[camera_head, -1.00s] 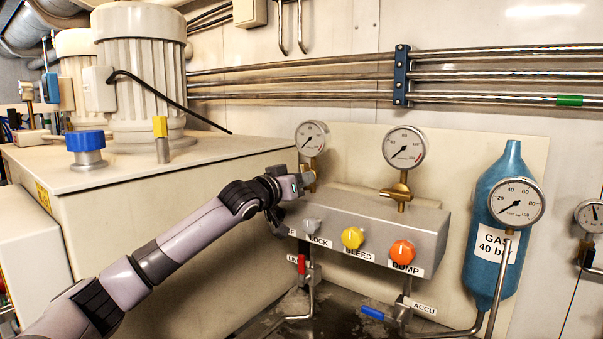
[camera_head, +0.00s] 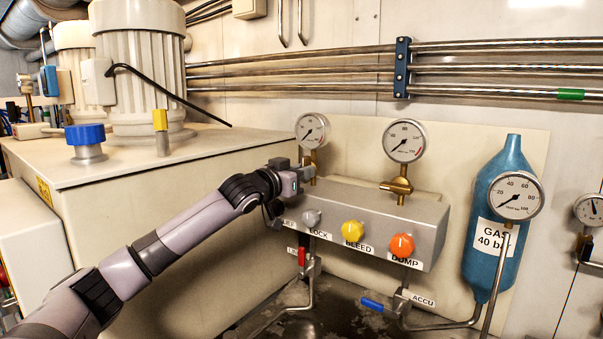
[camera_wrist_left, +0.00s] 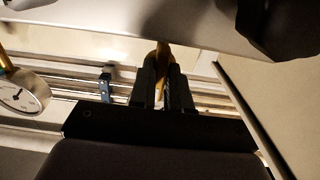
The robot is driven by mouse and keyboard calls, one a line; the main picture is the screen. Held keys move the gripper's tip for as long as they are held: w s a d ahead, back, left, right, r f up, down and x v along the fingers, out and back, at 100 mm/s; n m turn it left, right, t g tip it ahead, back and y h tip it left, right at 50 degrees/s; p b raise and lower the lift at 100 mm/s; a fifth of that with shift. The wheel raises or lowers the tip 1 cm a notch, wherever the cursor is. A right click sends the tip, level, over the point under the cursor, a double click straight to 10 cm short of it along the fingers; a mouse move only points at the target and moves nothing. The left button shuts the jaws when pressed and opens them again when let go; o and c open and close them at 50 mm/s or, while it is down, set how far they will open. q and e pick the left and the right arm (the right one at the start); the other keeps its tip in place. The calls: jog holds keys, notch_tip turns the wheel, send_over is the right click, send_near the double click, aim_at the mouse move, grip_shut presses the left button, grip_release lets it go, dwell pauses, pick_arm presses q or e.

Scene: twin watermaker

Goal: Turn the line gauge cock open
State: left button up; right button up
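The left gauge (camera_head: 311,130) stands above the grey valve block on a brass fitting, which is mostly hidden behind my gripper. My left gripper (camera_head: 304,174) is at this fitting, just below the gauge dial. In the left wrist view its two dark fingers (camera_wrist_left: 163,82) stand on either side of a brass part (camera_wrist_left: 162,55), with a narrow gap between them. I cannot tell whether the fingers press on it. A second gauge (camera_head: 403,141) with its own brass cock (camera_head: 397,187) stands to the right. My right gripper is not in view.
The valve block (camera_head: 425,225) carries a grey knob (camera_head: 312,218), a yellow BLEED knob (camera_head: 353,231) and an orange DUMP knob (camera_head: 401,246). Red (camera_head: 302,257) and blue (camera_head: 373,304) levers sit below. A blue gas bottle (camera_head: 487,260) stands right; a cream tank (camera_head: 150,200) stands left.

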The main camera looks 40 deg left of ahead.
pick_arm(q)
jog(key=shift+o, duration=1.4)
jog(key=shift+s, duration=0.1)
jog(key=shift+s+f+b, duration=0.15)
jog(key=shift+s+b, duration=0.1)
jog(key=shift+b, duration=0.05)
jog(key=s+b, duration=0.4)
jog(key=s, duration=0.2)
jog(key=shift+s+d, duration=0.2)
jog(key=shift+d, duration=0.25)
jog(key=shift+s, duration=0.1)
